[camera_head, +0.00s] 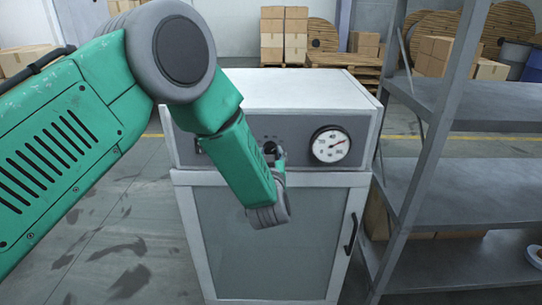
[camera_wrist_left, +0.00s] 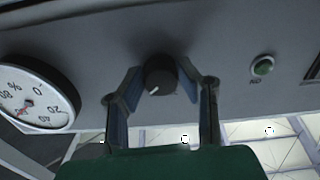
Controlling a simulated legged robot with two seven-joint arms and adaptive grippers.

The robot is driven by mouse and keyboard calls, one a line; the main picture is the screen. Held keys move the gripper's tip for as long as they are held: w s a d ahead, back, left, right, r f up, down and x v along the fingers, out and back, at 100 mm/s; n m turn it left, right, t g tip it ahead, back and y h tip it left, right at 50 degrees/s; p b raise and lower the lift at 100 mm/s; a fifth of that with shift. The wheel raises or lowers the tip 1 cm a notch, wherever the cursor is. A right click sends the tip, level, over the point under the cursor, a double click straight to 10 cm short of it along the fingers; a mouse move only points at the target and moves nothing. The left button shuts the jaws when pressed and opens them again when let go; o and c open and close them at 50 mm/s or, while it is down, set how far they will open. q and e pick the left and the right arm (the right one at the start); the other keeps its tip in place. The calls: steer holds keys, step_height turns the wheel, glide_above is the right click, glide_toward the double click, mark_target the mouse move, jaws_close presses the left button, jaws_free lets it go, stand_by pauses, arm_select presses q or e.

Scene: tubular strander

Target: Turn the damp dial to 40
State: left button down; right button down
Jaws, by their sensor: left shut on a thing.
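The damp dial is a small black round knob (camera_head: 269,147) on the grey front panel of a white cabinet. In the left wrist view the knob (camera_wrist_left: 160,72) has a short white mark near its lower edge. My left gripper (camera_wrist_left: 161,82) is shut on the knob, with one finger on each side. In the head view my left gripper (camera_head: 278,159) is partly hidden by my green arm. A round white gauge (camera_head: 331,145) with a red needle sits right of the knob. The needle points to the upper right; its exact reading is unclear. My right gripper is out of view.
The cabinet (camera_head: 300,92) has a closed door with a dark handle (camera_head: 351,232). A grey metal shelf (camera_head: 450,185) stands close on the right. A green button (camera_wrist_left: 263,66) shows on the panel in the wrist view. Floor at the left is clear.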

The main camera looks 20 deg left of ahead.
arm_select(q)
steer(key=n+b, duration=0.2)
steer(key=n, duration=0.3)
steer(key=shift+d+r+n, duration=0.1)
steer(key=shift+n, duration=0.2)
steer(key=shift+n+b, duration=0.4)
steer(key=c, duration=1.2)
jaws_free()
steer(key=shift+s, duration=0.1)
